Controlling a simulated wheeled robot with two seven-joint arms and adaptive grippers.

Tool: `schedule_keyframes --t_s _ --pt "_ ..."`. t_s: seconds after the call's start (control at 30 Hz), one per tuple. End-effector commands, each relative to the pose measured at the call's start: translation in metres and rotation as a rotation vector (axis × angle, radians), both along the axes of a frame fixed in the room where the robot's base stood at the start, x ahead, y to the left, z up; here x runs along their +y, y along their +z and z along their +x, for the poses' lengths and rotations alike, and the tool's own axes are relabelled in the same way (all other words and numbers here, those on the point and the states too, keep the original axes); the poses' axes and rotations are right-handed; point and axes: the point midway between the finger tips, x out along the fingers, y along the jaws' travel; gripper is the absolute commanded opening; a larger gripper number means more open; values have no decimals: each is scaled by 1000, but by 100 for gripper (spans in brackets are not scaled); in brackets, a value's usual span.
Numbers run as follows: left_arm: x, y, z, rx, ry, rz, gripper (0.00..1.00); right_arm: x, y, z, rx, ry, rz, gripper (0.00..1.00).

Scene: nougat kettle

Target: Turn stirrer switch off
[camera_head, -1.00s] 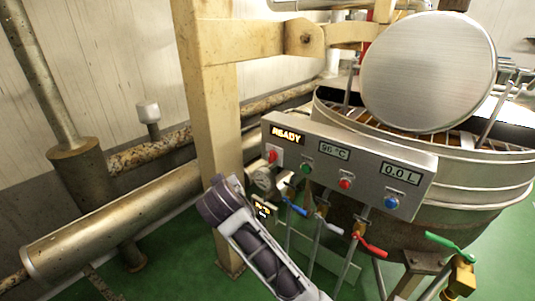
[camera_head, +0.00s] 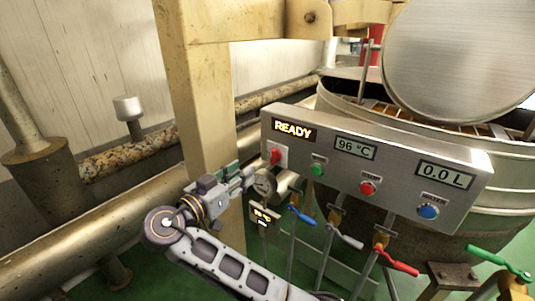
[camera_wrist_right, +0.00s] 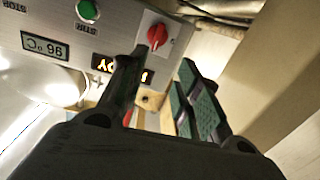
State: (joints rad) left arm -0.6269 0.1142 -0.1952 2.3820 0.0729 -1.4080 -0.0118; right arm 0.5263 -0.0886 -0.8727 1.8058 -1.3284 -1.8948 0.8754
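A grey control panel (camera_head: 385,150) is fixed to the front of the kettle. A red rotary switch (camera_head: 275,155) sits at its left end, under a lit READY display; I cannot read a label for it. The red switch also shows in the right wrist view (camera_wrist_right: 157,37), on a white plate, beyond the fingertips and between their lines. My right gripper (camera_head: 252,173) is just left of the switch and slightly below it, its fingers toward the panel. In the right wrist view its two fingers (camera_wrist_right: 160,72) are apart with nothing between them. My left gripper is not in view.
Green (camera_head: 318,170), red (camera_head: 368,188) and blue (camera_head: 428,211) buttons line the panel. Coloured valve levers stand under the panel. A cream post (camera_head: 195,100) and thick pipes are at left.

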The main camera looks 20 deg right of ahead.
Motion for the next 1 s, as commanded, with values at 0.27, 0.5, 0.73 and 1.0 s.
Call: schedule_keyframes --t_s 0.27,0.5,0.73,1.0 --pt "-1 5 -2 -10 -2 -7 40 0 3 -10 -81 -49 8 33" --pt "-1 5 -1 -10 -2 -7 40 0 3 -10 -80 -48 8 33" --pt "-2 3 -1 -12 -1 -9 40 -5 3 -6 -80 -49 8 33" --pt "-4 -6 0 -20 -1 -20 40 -25 3 9 -79 -49 7 33"
